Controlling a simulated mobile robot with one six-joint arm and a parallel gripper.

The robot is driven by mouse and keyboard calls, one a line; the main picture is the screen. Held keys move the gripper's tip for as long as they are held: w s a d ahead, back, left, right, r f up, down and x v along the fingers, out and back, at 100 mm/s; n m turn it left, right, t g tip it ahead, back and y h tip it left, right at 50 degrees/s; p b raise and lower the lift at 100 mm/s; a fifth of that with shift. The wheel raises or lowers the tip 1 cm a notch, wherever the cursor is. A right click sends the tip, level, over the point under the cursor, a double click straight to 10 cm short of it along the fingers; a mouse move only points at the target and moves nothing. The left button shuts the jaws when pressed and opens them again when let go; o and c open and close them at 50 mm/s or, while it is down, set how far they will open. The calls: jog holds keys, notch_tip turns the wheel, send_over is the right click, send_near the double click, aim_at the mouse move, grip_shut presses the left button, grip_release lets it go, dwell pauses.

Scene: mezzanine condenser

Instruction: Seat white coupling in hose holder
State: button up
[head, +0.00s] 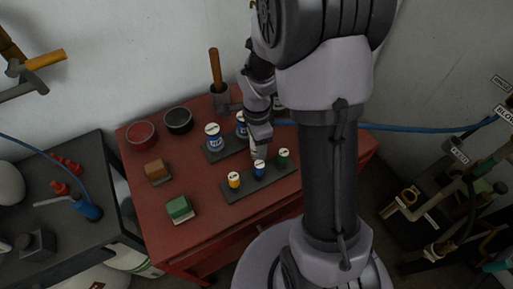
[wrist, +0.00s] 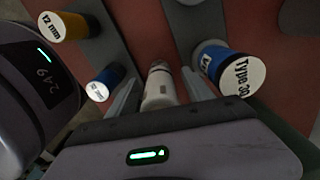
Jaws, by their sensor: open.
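The white coupling (wrist: 160,90) is a small pale cylinder in the wrist view, lying between the two fingers of my gripper (wrist: 160,76). The fingers are open on either side of it, and I see no clear grip on it. In the head view my gripper (head: 256,148) is low over the red bench top, between two dark racks. The coupling is mostly hidden by my arm there. I cannot pick out the hose holder with certainty in either view.
A front rack holds yellow, blue (head: 260,168) and green labelled cylinders close to my gripper. A rear rack holds blue-and-white cans (head: 213,135). Bowls (head: 141,134) and blocks (head: 179,208) stand left. A blue hose (head: 400,128) runs right along the wall toward cluttered fittings.

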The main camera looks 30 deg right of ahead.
grip_shut()
jog(key=shift+r, duration=0.1)
